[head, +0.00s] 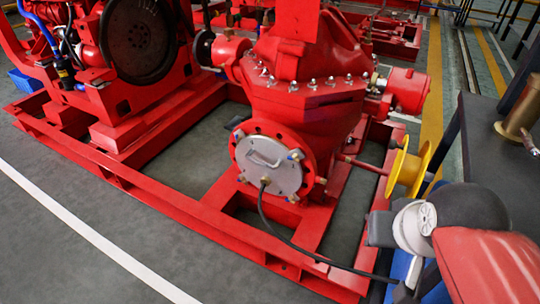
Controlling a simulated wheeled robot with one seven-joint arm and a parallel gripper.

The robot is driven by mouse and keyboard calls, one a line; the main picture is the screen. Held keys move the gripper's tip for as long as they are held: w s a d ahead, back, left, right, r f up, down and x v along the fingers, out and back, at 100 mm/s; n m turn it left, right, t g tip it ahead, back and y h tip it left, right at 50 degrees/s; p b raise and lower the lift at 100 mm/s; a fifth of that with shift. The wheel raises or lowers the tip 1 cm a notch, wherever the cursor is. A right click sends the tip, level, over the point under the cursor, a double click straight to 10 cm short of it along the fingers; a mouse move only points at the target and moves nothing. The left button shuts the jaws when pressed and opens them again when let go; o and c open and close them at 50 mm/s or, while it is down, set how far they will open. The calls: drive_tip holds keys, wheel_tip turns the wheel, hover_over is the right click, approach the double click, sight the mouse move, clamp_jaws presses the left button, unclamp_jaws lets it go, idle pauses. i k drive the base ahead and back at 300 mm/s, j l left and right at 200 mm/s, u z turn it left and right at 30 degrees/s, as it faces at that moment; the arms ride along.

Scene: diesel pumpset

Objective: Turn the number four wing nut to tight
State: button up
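A round silver cover plate (268,166) with a handle closes the front flange of the red pump casing (305,95). Several small metal fasteners sit around its rim, including an upper right one (296,155), an upper left one (239,134) and a lower right one (294,198). No numbers can be read, so I cannot tell which is number four or how tight any is. My folded arm shows at the lower right, well apart from the cover. I cannot make out my gripper's fingers.
A black cable (300,249) runs from the cover down across the red base frame (215,222) toward the lower right. A yellow wheel (408,168) stands right of the pump. A dark bench (487,135) is at the right edge. Grey floor (60,245) is clear at the lower left.

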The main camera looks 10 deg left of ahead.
sight(238, 137)
drive_tip(key=j+u, duration=0.2)
drive_tip(key=i+j+u, duration=0.65)
drive_tip(key=u, duration=0.2)
